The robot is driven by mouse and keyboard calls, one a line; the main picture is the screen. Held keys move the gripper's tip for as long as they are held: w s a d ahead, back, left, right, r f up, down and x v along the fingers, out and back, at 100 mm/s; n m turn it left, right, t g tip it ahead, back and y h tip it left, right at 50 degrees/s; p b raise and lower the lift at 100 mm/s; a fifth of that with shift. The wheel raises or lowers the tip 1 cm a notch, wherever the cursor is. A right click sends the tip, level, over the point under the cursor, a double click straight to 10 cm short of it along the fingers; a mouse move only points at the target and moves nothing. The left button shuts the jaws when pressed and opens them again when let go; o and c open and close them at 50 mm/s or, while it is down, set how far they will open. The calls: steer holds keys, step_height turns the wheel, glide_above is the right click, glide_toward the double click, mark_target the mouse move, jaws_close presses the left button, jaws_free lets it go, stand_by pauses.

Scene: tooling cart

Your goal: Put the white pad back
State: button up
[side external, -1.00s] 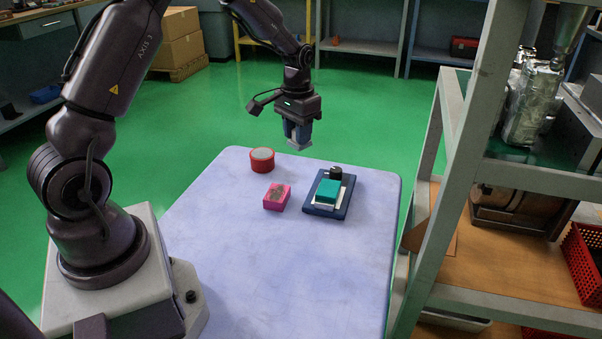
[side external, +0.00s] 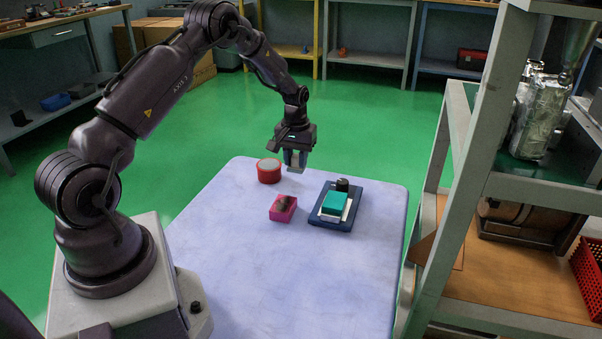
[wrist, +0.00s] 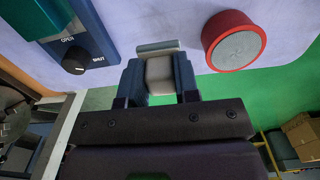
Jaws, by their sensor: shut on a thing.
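My gripper (side external: 295,160) is shut on a pale grey-white block, which I take to be the white pad (wrist: 159,72). It hangs between the blue-grey fingers above the far edge of the table, between the red tin and the blue base, apparently clear of the tabletop. In the wrist view the pad's end sticks out past the fingertips. The dark blue base (side external: 323,224) lies on the table, nearer the camera and to the right of my gripper. It carries a white plate (side external: 347,211), a teal block (side external: 334,202) and a black knob (side external: 342,185) marked OPEN and SHUT.
A red round tin (side external: 268,174) with a grey top stands left of my gripper, close to it. A pink box (side external: 283,211) with a dark patch on top lies left of the base. The near table (side external: 300,285) is clear. A metal shelf (side external: 470,165) stands at the right.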

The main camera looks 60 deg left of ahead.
mark_target(301, 184)
steer(key=w+f, duration=0.1)
steer(key=w+a+f, duration=0.1)
steer(key=shift+a+f, duration=0.1)
steer(key=shift+f, duration=1.8)
steer(key=shift+f, duration=0.1)
steer(key=o, duration=0.9)
